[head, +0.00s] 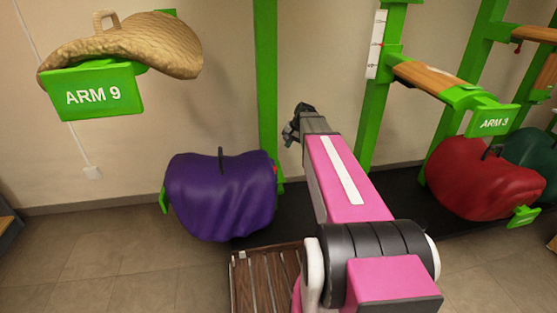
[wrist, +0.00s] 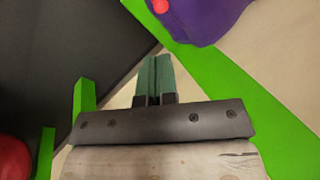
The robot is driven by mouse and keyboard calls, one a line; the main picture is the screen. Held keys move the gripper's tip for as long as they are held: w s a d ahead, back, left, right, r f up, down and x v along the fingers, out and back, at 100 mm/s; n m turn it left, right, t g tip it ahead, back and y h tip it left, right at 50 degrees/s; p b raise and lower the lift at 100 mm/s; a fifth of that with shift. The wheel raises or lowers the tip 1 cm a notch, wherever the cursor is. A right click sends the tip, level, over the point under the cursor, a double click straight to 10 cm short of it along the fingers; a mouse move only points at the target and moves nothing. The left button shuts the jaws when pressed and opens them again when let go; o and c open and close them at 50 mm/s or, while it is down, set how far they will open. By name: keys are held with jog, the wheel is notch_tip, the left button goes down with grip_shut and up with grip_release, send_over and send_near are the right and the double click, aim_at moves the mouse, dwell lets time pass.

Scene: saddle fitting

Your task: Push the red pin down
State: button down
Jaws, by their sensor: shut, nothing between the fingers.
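A small red pin (head: 275,169) sits at the right edge of the purple saddle (head: 215,195), beside a green upright, in the head view. In the wrist view a round red pin end (wrist: 160,6) shows at the top edge, against the purple saddle (wrist: 205,20). My gripper (head: 290,136) is mostly hidden behind my pink arm in the head view. In the wrist view its two greenish fingers (wrist: 154,68) are together and empty, apart from the pin. Another small red pin (head: 518,47) shows on a rack at the upper right.
A tan saddle (head: 130,45) hangs upper left on a green arm with the sign ARM 9 (head: 93,92). A red saddle (head: 480,180) stands at right below the sign ARM 3 (head: 494,122). A slatted wooden platform (head: 248,275) lies low in front. Green posts (head: 266,75) stand behind.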

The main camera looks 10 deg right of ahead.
jog(key=x, duration=1.3)
jog(key=shift+w+a+f, duration=0.1)
jog(key=shift+w+f, duration=0.05)
jog(key=shift+f, duration=0.25)
jog(key=shift+f, duration=1.55)
jog(key=v, duration=1.4)
jog(key=s+a+f+n+g+h, duration=0.1)
jog(key=s+a+f+n+h, duration=0.1)
jog(key=s, duration=0.9)
jog(key=s+a+f+n+g+h, duration=0.1)
jog(key=s+a+f+n+h, duration=0.1)
jog(key=s, duration=0.9)
jog(key=shift+s+a+f+n, duration=0.35)
jog(key=shift+a+n, duration=0.15)
jog(key=shift+n, duration=0.2)
